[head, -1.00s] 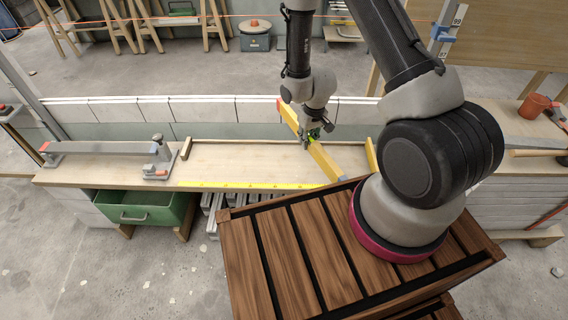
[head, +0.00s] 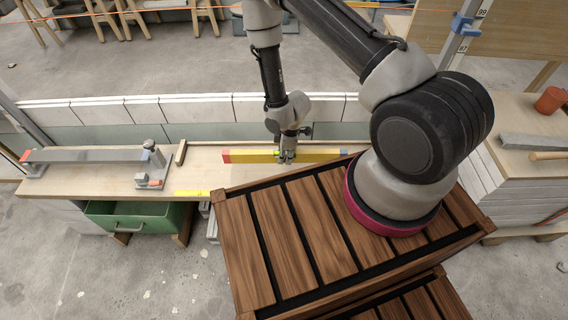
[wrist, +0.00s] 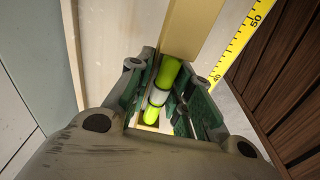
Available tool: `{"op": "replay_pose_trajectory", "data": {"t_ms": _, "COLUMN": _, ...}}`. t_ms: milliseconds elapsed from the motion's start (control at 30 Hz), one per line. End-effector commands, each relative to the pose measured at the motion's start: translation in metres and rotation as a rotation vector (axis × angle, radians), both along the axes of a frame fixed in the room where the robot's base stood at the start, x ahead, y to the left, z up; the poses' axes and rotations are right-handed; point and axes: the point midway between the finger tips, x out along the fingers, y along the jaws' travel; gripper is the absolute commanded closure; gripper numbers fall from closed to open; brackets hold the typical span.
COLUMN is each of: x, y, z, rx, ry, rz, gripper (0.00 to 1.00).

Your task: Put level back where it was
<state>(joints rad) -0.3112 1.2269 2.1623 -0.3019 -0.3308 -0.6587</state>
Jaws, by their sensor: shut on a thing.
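The level is a long yellow bar (head: 250,157) with a red end at the left and a blue end at the right. It lies lengthwise over the pale wooden bench (head: 205,172), roughly parallel to the bench's back edge. My gripper (head: 286,158) is shut on its middle from above. In the wrist view the level (wrist: 193,25) runs between my fingers (wrist: 165,100), with its bright green vial showing between them. I cannot tell whether its underside touches the bench.
A yellow measuring tape (head: 192,193) runs along the bench's front and also shows in the wrist view (wrist: 240,45). A grey clamp-like tool (head: 95,157) and a small wooden block (head: 181,151) are on the left. A slatted brown crate (head: 290,235) hides part of the bench front.

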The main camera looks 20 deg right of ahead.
Motion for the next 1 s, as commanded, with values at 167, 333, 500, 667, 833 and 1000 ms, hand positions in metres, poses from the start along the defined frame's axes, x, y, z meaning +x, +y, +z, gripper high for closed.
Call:
{"op": "replay_pose_trajectory", "data": {"t_ms": 167, "x": 0.0, "y": 0.0, "z": -0.019, "rx": 0.0, "ry": 0.0, "rz": -0.001, "gripper": 1.0}}
{"op": "replay_pose_trajectory", "data": {"t_ms": 333, "x": 0.0, "y": 0.0, "z": -0.046, "rx": 0.0, "ry": 0.0, "rz": -0.001, "gripper": 1.0}}
{"op": "replay_pose_trajectory", "data": {"t_ms": 500, "x": 0.001, "y": 0.0, "z": -0.055, "rx": 0.0, "ry": -0.002, "rz": -0.002, "gripper": 1.0}}
{"op": "replay_pose_trajectory", "data": {"t_ms": 667, "x": 0.001, "y": 0.0, "z": -0.055, "rx": 0.001, "ry": -0.001, "rz": -0.002, "gripper": 1.0}}
{"op": "replay_pose_trajectory", "data": {"t_ms": 833, "x": 0.0, "y": 0.0, "z": -0.058, "rx": 0.0, "ry": -0.001, "rz": -0.003, "gripper": 0.75}}
{"op": "replay_pose_trajectory", "data": {"t_ms": 1000, "x": 0.0, "y": 0.0, "z": -0.057, "rx": 0.0, "ry": -0.001, "rz": -0.003, "gripper": 0.57}}
